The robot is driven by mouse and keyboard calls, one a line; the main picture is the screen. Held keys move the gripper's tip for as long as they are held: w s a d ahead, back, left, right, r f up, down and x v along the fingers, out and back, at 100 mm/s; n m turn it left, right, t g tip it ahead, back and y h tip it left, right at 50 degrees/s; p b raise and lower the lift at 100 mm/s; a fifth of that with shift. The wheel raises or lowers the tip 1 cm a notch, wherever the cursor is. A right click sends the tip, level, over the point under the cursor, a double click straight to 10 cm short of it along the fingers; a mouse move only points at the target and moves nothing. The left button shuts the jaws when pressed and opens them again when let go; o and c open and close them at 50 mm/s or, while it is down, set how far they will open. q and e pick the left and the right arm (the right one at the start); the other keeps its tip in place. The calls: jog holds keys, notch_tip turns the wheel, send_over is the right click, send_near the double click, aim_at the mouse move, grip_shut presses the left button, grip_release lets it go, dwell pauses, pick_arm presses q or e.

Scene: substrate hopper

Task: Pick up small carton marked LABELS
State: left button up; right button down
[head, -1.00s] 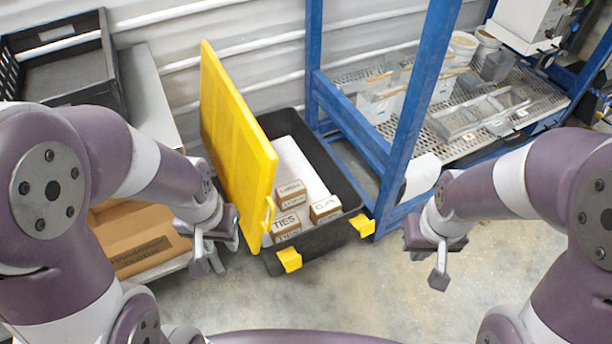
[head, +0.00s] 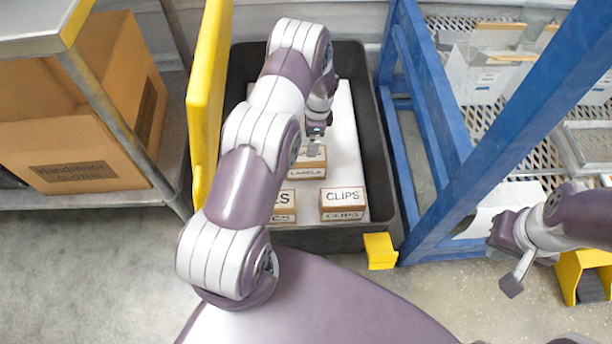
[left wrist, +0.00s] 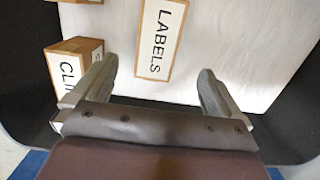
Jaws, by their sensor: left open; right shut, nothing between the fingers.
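The small carton marked LABELS (head: 307,166) lies in the black bin (head: 385,150), on its white bottom, behind the CLIPS carton. In the left wrist view the LABELS carton (left wrist: 162,40) shows its marked top just beyond and between the fingers. My left gripper (head: 315,146) is directly above the LABELS carton; its open fingers show in the left wrist view (left wrist: 155,88), with nothing held. Whether it touches the carton I cannot tell. My right gripper (head: 508,262) is shut and empty, out to the right beside the blue rack.
The CLIPS carton (head: 342,203) and a carton ending in ES (head: 284,206), partly behind my arm, stand close in front. The bin's yellow lid (head: 208,100) stands upright on the left. The blue rack (head: 450,185) bounds the right. A large brown box (head: 75,130) sits left.

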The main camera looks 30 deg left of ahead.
aim_at(306, 159)
pick_arm(q)
jog(key=f, duration=0.2)
jog(key=f+b, duration=0.1)
jog(key=f, duration=0.1)
jog(key=f+b, duration=0.1)
jog(key=f, duration=0.1)
jog(key=shift+s+a+f, duration=0.2)
jog(key=shift+a+f, duration=0.15)
jog(key=shift+f, duration=0.05)
jog(key=f+b, duration=0.2)
jog(key=f, duration=0.1)
jog(key=f+b, duration=0.1)
jog(key=f, duration=0.1)
jog(key=shift+s+a+f, duration=0.15)
jog(key=shift+s+a, duration=0.05)
jog(key=shift+s, duration=0.2)
jog(key=shift+c, duration=0.3)
jog(key=c, duration=1)
jog(key=shift+c, duration=0.6)
jog(key=shift+r, duration=0.25)
